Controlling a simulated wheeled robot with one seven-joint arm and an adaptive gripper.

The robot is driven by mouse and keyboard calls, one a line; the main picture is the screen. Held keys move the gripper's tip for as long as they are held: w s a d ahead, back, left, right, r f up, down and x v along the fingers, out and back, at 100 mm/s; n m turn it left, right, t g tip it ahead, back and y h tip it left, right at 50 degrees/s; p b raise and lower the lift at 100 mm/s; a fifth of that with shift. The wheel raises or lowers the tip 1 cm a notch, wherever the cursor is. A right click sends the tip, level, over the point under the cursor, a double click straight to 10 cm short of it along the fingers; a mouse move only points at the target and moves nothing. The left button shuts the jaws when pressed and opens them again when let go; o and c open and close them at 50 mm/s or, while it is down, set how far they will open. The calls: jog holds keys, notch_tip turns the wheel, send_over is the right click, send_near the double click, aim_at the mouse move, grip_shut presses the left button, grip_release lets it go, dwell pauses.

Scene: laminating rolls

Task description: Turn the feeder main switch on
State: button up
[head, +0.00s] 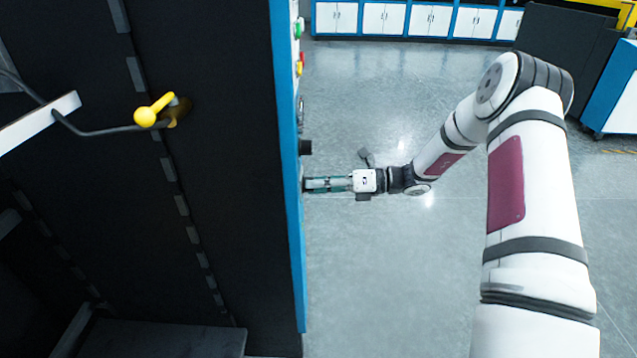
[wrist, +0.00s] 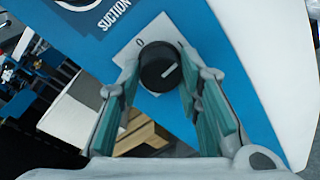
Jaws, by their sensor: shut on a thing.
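The switch is a round black knob (wrist: 157,62) with a white pointer line, on a white square plate (wrist: 131,53) fixed to a blue panel. A "0" is printed on the plate to the upper left of the knob. The pointer line slants towards the upper right in the wrist view. My gripper (wrist: 160,78) has its two teal-padded fingers on either side of the knob and is shut on it. In the head view my gripper (head: 310,184) reaches the panel edge from the right, and the knob it holds is hidden there.
The blue-edged machine panel (head: 291,240) carries a green button (head: 298,28), a red and yellow control (head: 299,64) and another black knob (head: 305,147) above my gripper. A yellow-knobbed lever (head: 146,116) is on the dark machine side. The grey floor (head: 390,280) right of the panel is clear.

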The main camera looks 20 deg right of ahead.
jog(key=shift+m, duration=0.5)
jog(key=o, duration=1.1)
jog(key=shift+o, duration=0.2)
jog(key=v, duration=1.2)
